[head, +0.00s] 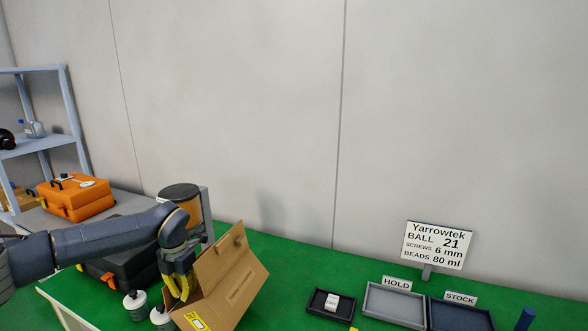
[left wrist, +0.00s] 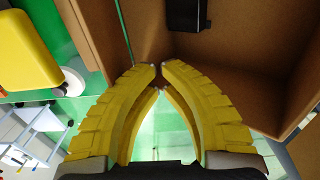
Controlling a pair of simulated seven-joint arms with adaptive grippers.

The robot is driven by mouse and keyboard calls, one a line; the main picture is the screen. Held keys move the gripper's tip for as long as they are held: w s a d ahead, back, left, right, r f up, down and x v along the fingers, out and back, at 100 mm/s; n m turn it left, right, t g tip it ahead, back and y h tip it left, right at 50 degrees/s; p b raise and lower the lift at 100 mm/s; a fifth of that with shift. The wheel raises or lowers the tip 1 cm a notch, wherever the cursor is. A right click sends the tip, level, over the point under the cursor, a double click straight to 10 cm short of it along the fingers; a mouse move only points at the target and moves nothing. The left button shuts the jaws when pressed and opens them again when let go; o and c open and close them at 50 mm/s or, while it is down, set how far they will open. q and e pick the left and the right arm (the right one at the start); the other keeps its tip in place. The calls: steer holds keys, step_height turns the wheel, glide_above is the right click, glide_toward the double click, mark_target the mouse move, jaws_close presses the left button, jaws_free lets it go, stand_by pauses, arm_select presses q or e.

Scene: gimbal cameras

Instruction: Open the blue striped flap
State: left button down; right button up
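A brown cardboard box (head: 236,289) stands tilted on the green table, with a raised flap (head: 219,256) at its top. A yellow-and-white label (head: 198,322) is on its lower front. No blue stripes can be made out on any flap. My left gripper (head: 178,291) is at the box's left side. In the left wrist view, its yellow fingers (left wrist: 160,68) come together at the tips beside brown cardboard panels (left wrist: 235,55), with nothing visible held between them. Whether the tips touch the cardboard is unclear. My right gripper is not in view.
Two small grey-and-white bottles (head: 135,304) stand left of the box, near a black case (head: 113,270). A dark tray (head: 322,304), a HOLD tray (head: 394,306) and a STOCK tray (head: 460,316) lie to the right. Green table (head: 290,268) is clear between box and trays.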

arm_select(q)
steer(key=shift+s+d, duration=0.1)
steer(key=shift+d, duration=0.1)
step_height(320, 180, up, 12)
steer(key=d, duration=0.2)
steer(key=shift+s+d, duration=0.15)
steer(key=shift+s, duration=0.3)
stand_by(1.2)
steer(key=shift+d, duration=0.1)
